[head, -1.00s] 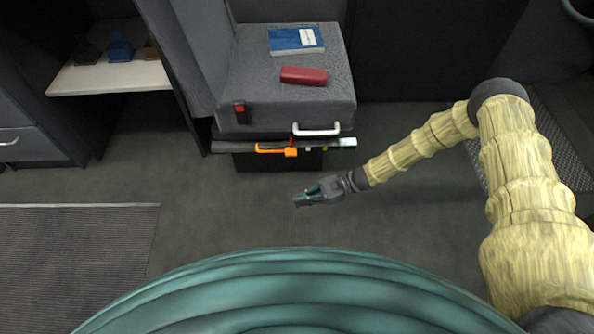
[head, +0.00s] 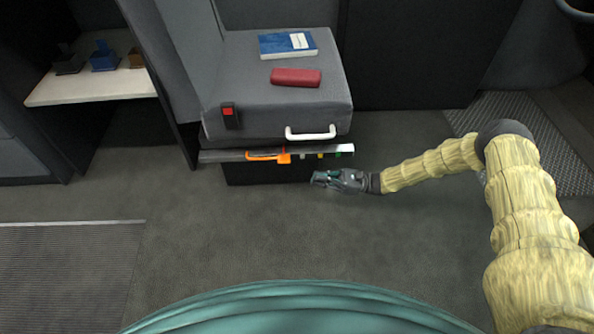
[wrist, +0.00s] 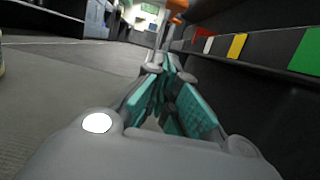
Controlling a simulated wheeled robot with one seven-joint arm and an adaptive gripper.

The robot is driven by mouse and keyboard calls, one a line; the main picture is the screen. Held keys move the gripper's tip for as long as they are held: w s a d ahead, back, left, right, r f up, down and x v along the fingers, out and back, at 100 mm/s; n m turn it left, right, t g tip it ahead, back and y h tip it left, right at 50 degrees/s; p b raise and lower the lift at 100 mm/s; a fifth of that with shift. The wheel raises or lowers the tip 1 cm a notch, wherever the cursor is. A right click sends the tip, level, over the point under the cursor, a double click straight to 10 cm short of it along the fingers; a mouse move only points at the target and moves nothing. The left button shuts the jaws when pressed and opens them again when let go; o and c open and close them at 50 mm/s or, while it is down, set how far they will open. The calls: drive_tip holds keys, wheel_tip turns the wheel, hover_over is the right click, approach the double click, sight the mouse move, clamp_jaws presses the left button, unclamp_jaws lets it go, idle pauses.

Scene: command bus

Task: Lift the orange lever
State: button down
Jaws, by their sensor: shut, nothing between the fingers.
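The orange lever (head: 268,156) lies along the front rail under the grey seat, left of its middle. In the wrist view an orange part of it (wrist: 177,6) shows at the top, beyond the fingertips, partly cut off by the frame edge. My gripper (head: 316,179) is to the right of the lever and a little nearer to me, pointing left. It is shut and empty, and apart from the lever. In the wrist view the teal-padded fingers (wrist: 160,62) lie close together.
The grey seat (head: 250,105) bears a blue book (head: 280,46) and a red case (head: 296,77). A white handle (head: 310,133) juts from its front above the rail. Coloured marks (wrist: 237,46) line the rail. The floor (head: 240,235) in front is clear.

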drive_tip(key=a+r+b, duration=0.4)
drive_tip(key=a+r, duration=0.2)
drive_tip(key=a, duration=0.3)
drive_tip(key=shift+a+r+b, duration=0.2)
drive_tip(key=shift+a+b, duration=0.1)
drive_tip(key=shift+a, duration=0.05)
drive_tip(key=shift+r, duration=0.1)
idle(0.3)
